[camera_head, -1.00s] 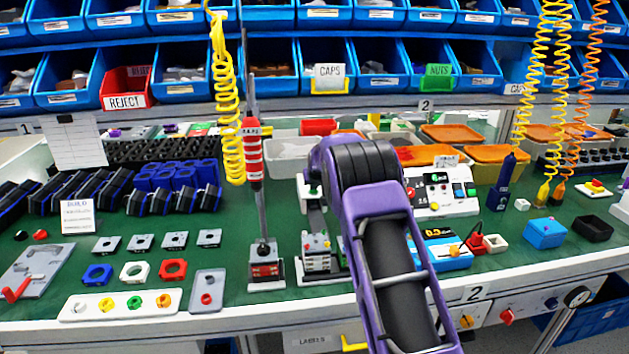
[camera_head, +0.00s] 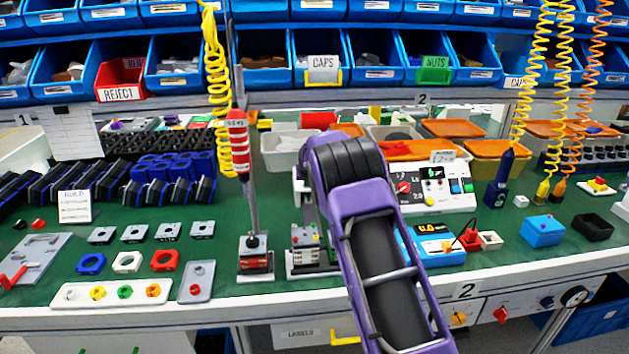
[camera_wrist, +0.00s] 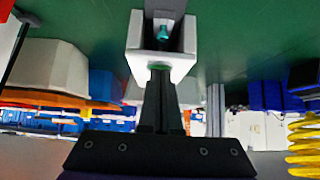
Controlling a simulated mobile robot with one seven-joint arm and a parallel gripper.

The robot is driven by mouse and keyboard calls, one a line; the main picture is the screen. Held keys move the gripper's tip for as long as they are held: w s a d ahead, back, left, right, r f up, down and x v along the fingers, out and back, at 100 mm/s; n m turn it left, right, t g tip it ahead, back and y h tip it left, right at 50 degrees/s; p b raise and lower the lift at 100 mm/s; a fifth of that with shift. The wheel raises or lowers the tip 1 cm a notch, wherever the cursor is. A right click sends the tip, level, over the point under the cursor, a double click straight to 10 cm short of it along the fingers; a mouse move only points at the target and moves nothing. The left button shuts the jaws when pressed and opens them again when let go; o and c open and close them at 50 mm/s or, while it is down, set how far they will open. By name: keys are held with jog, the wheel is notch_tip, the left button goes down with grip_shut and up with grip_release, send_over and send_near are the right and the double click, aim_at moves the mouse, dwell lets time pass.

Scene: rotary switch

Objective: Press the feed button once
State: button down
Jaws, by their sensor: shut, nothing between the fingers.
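In the wrist view, a white block-shaped housing (camera_wrist: 140,40) is in front of my gripper (camera_wrist: 160,76). A green round part (camera_wrist: 160,67) shows on its near face, right at my fingertips; it may be the feed button, but no label is readable. My fingers are shut and empty, pointing at that green part; I cannot tell whether they touch it. A teal part (camera_wrist: 163,33) sits in the housing's slot. In the head view, my arm hides my gripper and partly covers a small bench station (camera_head: 305,238) with little coloured buttons.
A red-and-white striped tool (camera_head: 238,145) stands on a post just left of the station. A white control panel (camera_head: 440,190) and a blue meter box (camera_head: 435,245) are right of my arm. Blue bins line the back. Green bench surface (camera_head: 215,262) shows left of the post.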

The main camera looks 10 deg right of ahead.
jog(key=shift+s+d+f, duration=0.1)
jog(key=shift+s+f, duration=0.15)
jog(key=shift+f, duration=0.5)
notch_tip(320, 180, up, 5)
jog(key=shift+w+r+p, duration=0.15)
jog(key=shift+p, duration=0.75)
jog(key=v, duration=1)
jog(key=shift+w, duration=0.1)
